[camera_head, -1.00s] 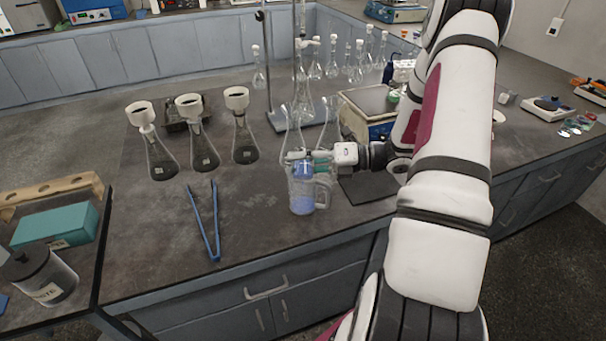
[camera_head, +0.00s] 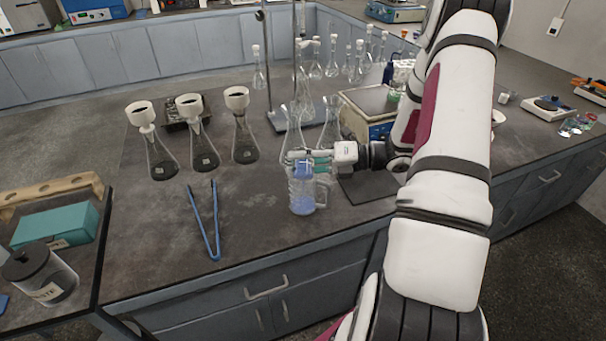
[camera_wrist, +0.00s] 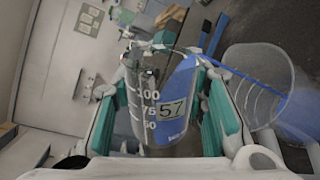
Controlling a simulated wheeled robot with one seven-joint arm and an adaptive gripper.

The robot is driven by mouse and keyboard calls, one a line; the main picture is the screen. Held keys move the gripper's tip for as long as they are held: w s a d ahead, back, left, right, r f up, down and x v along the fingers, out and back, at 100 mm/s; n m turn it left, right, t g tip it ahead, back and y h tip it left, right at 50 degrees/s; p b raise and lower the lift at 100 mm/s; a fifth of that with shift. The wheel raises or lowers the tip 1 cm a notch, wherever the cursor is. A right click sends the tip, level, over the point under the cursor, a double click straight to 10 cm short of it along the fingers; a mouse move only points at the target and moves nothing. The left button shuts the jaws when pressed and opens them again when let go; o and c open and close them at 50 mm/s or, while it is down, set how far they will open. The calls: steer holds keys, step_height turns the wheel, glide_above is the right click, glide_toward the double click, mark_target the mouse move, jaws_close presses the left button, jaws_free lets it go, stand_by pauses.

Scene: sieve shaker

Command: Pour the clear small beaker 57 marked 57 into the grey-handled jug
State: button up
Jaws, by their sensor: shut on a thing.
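The clear small beaker (camera_wrist: 150,100), marked 57 on its label, shows in the wrist view between the green-padded fingers of my gripper (camera_wrist: 165,112). My gripper is shut on it. Blue liquid lies along its right side, with a slanted surface. In the head view my gripper (camera_head: 306,160) is at the top of the clear grey-handled jug (camera_head: 302,195), with blue showing at the fingers. The jug stands upright on the bench with pale blue liquid low inside. It also shows beside the beaker in the wrist view (camera_wrist: 262,85). The beaker's rim is hard to make out in the head view.
Blue tongs (camera_head: 205,225) lie left of the jug. Several dark-filled flasks with white funnels (camera_head: 240,140) stand behind them. Clear flasks (camera_head: 292,130) and a balance (camera_head: 368,105) stand close behind my gripper.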

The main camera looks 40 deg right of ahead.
steer(key=shift+w+f+m, duration=0.1)
steer(key=shift+f+m, duration=0.3)
steer(key=shift+m, duration=0.2)
stand_by(1.4)
steer(key=shift+r+m, duration=0.2)
steer(key=shift+m, duration=0.6)
stand_by(1.5)
steer(key=shift+w+d+f+m+g, duration=0.1)
steer(key=shift+f+m+g, duration=0.35)
steer(key=shift+m, duration=0.25)
stand_by(1.4)
steer(key=shift+r, duration=0.1)
steer(key=n, duration=0.2)
steer(key=shift+s+r+n+t+b, duration=0.2)
steer(key=shift+n+t+b, duration=0.1)
steer(key=shift+n+t, duration=0.1)
steer(key=shift+r+n+p, duration=0.3)
steer(key=shift+n+p, duration=0.1)
steer(key=shift+n, duration=0.2)
steer(key=shift+a+r+n, duration=0.2)
steer(key=shift+n, duration=0.1)
steer(key=shift+f, duration=0.15)
